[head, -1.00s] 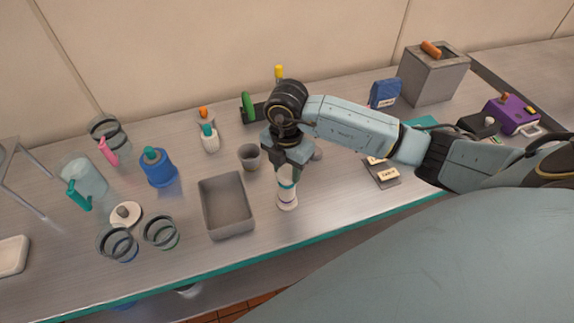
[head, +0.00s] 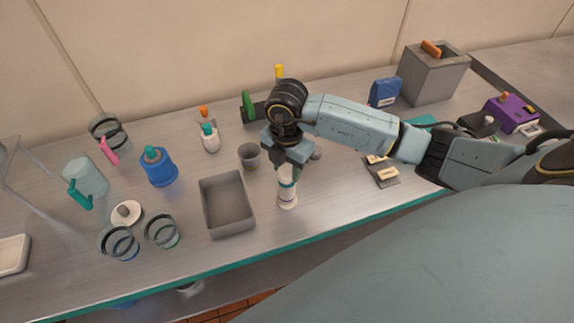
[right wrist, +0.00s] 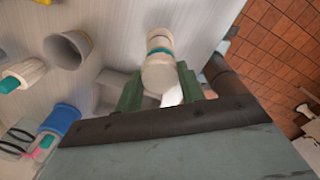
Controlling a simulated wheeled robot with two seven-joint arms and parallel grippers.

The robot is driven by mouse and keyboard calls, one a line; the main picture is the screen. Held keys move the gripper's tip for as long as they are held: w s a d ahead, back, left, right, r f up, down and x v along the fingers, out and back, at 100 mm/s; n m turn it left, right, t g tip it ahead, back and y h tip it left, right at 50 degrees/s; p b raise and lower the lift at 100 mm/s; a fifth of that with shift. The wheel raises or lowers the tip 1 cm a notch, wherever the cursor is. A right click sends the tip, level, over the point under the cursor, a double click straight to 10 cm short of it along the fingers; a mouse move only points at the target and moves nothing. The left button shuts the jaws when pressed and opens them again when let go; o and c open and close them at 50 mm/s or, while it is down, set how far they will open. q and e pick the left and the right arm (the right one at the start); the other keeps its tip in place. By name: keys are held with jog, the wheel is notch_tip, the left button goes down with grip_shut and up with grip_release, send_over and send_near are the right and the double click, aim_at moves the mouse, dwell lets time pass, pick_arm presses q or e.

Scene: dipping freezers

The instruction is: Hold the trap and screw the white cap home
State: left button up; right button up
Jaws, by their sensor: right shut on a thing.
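The trap (head: 288,198) is a slim white cylinder with a teal band, standing upright on the steel bench near its front edge. My right gripper (head: 287,162) is over its top, pointing down. In the right wrist view the green fingers of my right gripper (right wrist: 159,90) are on either side of the white cap (right wrist: 159,75), shut on it. The trap's teal-banded body (right wrist: 160,48) extends beyond the cap. How far the cap is seated is hidden by the fingers. My left gripper does not show.
A grey tray (head: 206,207) and a grey cup (head: 249,156) stand close left of the trap. A blue bottle (head: 160,172) and glass vessels (head: 118,245) are farther left. A labelled grey block (head: 384,176) lies to the right. Bare bench lies between trap and block.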

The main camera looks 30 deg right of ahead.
jog(key=shift+f+b, duration=0.4)
jog(key=shift+f, duration=0.25)
jog(key=o, duration=1.1)
jog(key=shift+r, duration=0.1)
jog(key=shift+r, duration=0.1)
notch_tip(320, 180, up, 13)
jog(key=shift+r+b, duration=0.1)
jog(key=shift+b, duration=0.3)
